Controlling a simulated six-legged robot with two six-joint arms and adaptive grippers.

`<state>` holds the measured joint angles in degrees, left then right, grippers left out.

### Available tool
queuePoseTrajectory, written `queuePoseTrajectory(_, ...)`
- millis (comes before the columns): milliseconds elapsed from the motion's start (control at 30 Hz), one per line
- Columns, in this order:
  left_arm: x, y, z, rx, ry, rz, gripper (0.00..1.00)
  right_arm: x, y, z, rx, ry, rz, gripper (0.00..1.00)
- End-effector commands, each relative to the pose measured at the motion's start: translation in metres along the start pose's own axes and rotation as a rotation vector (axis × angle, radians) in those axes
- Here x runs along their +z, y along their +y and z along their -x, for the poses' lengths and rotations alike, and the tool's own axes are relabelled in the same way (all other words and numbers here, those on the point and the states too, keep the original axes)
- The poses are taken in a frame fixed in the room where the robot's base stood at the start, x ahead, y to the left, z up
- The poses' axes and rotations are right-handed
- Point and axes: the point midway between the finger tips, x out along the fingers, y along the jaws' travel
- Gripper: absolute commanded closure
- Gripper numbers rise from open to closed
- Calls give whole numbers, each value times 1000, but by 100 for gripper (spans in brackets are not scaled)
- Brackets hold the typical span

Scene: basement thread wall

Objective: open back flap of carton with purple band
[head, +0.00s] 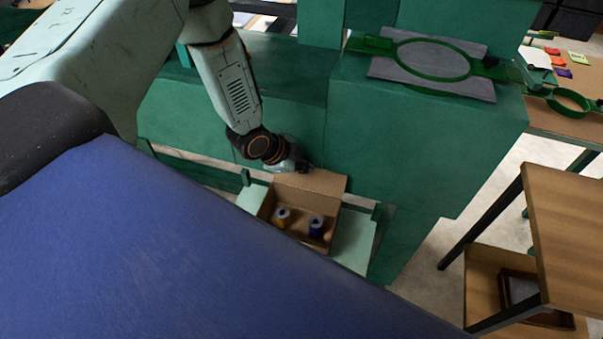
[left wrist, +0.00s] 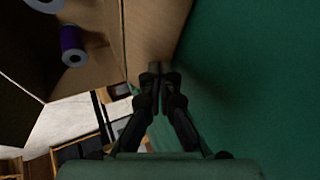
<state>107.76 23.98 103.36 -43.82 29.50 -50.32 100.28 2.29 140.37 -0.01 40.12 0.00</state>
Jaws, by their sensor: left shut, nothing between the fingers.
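My left gripper (head: 303,168) is shut and empty at the left end of this flap. In the left wrist view the closed fingertips (left wrist: 155,70) are close to the flap (left wrist: 152,30); I cannot tell if they touch it. My right gripper is not in view.
The green machine body (head: 420,145) rises right behind the carton and leaves little room there. A green hoop (head: 435,60) with grey cloth lies on top of it. A wooden table (head: 570,220) stands at the right. The blue surface (head: 150,250) fills the lower left.

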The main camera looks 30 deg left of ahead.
Motion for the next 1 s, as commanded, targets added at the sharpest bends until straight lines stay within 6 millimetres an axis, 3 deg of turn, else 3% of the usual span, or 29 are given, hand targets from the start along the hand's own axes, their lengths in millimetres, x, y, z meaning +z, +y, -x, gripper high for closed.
queuePoseTrajectory(700,2,18,5,2,0,1,100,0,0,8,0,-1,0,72)
queuePoseTrajectory(1000,-2,16,7,1,0,0,100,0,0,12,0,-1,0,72)
